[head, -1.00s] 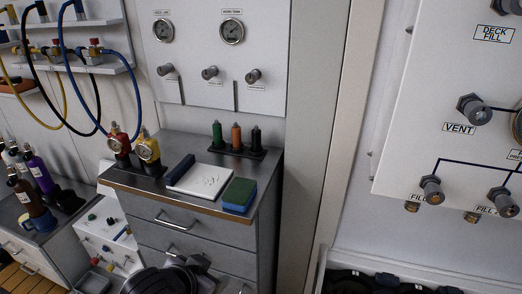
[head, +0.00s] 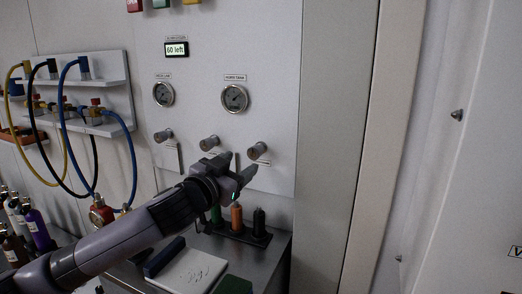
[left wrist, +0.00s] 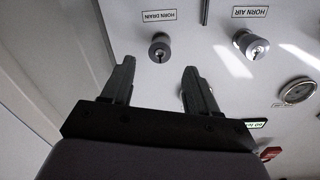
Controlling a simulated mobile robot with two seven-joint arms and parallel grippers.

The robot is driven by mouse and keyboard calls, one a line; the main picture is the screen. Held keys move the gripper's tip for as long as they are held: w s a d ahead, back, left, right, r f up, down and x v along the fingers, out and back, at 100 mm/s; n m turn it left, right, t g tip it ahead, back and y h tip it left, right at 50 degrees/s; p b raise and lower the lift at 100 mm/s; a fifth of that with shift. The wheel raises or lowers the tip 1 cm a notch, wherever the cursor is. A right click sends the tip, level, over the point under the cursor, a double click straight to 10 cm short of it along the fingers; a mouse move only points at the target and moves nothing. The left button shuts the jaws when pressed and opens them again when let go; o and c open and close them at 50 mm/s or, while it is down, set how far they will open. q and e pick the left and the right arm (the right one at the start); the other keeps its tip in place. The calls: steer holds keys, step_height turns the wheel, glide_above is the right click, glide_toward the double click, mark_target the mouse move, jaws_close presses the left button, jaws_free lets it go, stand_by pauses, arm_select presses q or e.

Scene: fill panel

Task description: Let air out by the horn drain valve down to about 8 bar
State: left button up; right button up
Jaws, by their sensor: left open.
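The horn drain valve (head: 257,150) is the rightmost of three grey knobs on the white wall panel. In the left wrist view the horn drain valve (left wrist: 160,46) shows below its label, between and beyond my fingertips. My left gripper (head: 241,166) is open and empty, just short of the panel and slightly below-left of the knob in the head view; its two dark fingers show apart in the left wrist view (left wrist: 159,68). The horn tank gauge (head: 235,98) is above the knobs; its needle is too small to read. My right gripper is not in view.
The horn air valve (head: 209,142) is close left of the drain knob. Green, orange and black bottles (head: 237,218) stand on the cabinet below my gripper. A small display (head: 177,49) reads "60 left". Hoses (head: 135,160) hang at the left.

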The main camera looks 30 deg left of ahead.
mark_target(253, 154)
arm_select(q)
steer(key=shift+w+r+p, duration=0.25)
steer(key=shift+w+p, duration=0.1)
steer(key=shift+w, duration=0.5)
steer(key=w, duration=0.3)
steer(key=shift+w+p, duration=0.1)
steer(key=shift+p, duration=0.3)
steer(key=shift+w+f, duration=0.15)
steer(key=shift+w, duration=0.85)
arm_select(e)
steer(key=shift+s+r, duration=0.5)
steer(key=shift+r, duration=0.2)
arm_select(q)
steer(key=c, duration=1)
